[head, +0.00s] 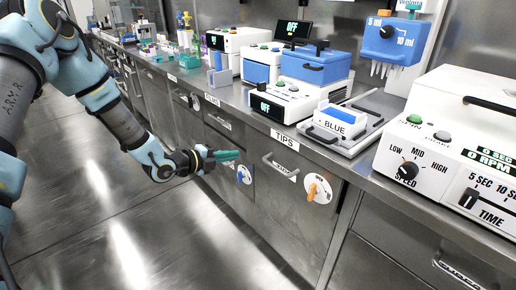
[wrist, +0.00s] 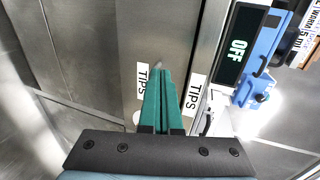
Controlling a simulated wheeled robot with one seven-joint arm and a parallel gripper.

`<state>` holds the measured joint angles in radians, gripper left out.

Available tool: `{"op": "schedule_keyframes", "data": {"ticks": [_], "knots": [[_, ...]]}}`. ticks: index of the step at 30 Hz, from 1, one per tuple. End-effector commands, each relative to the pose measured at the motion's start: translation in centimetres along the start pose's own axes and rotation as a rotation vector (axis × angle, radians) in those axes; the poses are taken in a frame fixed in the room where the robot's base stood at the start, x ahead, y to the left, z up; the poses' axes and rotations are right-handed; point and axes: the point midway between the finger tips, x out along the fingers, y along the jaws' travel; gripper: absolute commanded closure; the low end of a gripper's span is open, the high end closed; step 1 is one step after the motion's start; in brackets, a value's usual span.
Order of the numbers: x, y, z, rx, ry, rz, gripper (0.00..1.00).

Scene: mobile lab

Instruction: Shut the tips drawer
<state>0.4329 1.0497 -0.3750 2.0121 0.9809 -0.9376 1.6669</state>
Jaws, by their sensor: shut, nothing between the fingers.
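The tips drawer (head: 267,181) is a steel front under the counter, below a "TIPS" label (head: 284,140) on the counter edge. It has a bar handle (head: 279,167) and a smaller label beside it. The front looks close to flush; I cannot tell whether a small gap is left. My gripper (head: 238,155) has green fingers, shut and empty, just left of this front in the head view. In the wrist view, the fingers (wrist: 159,68) point at a steel panel between two "TIPS" labels (wrist: 143,78) (wrist: 196,92). Contact cannot be told.
An orange knob (head: 313,191) on a white disc and a blue knob (head: 245,174) stick out from the cabinet fronts. The counter above holds a blue-topped device (head: 315,67), a BLUE box (head: 338,119) and a centrifuge-like machine (head: 460,130). The floor (head: 130,225) in front is clear.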

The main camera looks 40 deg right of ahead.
Motion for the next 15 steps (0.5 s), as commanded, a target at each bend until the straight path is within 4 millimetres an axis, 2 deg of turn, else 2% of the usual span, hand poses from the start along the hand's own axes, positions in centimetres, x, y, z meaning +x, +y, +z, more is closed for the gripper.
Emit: {"op": "schedule_keyframes", "data": {"ticks": [9, 15], "knots": [[6.7, -0.1, -0.1, -0.004, 0.001, 0.000, 1.00], [9.7, -0.8, 0.0, -0.004, -0.001, 0.001, 1.00]]}}
